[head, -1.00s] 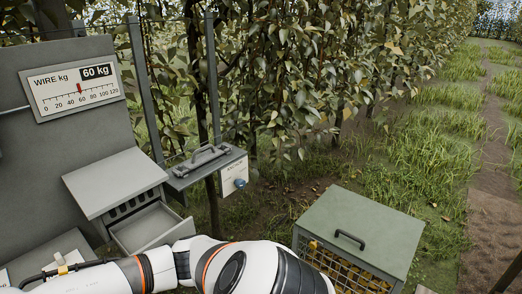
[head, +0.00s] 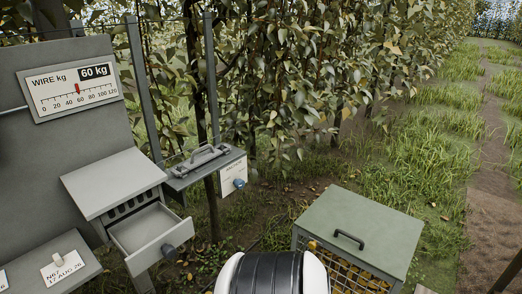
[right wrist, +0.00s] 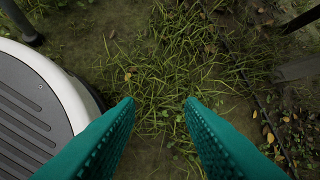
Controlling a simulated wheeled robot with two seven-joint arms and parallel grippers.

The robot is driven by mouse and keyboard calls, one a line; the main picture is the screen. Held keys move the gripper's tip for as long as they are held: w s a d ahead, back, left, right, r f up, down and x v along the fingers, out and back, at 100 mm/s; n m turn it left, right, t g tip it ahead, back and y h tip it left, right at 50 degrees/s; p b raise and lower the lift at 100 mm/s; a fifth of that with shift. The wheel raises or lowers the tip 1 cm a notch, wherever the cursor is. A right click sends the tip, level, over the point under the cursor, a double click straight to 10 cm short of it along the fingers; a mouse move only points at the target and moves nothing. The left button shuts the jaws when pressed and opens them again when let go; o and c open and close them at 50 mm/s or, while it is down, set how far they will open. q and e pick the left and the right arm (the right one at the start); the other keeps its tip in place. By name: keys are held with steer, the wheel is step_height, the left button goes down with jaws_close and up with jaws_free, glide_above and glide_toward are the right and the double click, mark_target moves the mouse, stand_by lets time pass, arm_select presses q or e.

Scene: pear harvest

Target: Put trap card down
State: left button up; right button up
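A white card (head: 62,272) with dark print, which looks like "N67" and "17 AUG 26", lies on a sloped grey board (head: 40,283) at the lower left of the head view. A pale tab or clip sits at its upper edge, and no gripper touches it. My left gripper is out of view. My right gripper (right wrist: 158,100) has two teal fingers spread wide in the right wrist view, with nothing between them, above grass and soil.
A grey cabinet (head: 115,180) has an open, empty drawer (head: 150,228). A green-lidded crate (head: 360,225) with mesh sides sits right of centre. A wire gauge (head: 75,88) reads 60 kg. Grass lies to the right.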

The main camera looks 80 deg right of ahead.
steer(key=s+f+m+g, duration=0.2)
steer(key=s, duration=0.7)
steer(key=s+f+m+g, duration=0.2)
steer(key=s, duration=0.6)
steer(key=shift+s+a+f, duration=0.15)
steer(key=shift+s+f, duration=0.05)
steer(key=shift+s, duration=0.2)
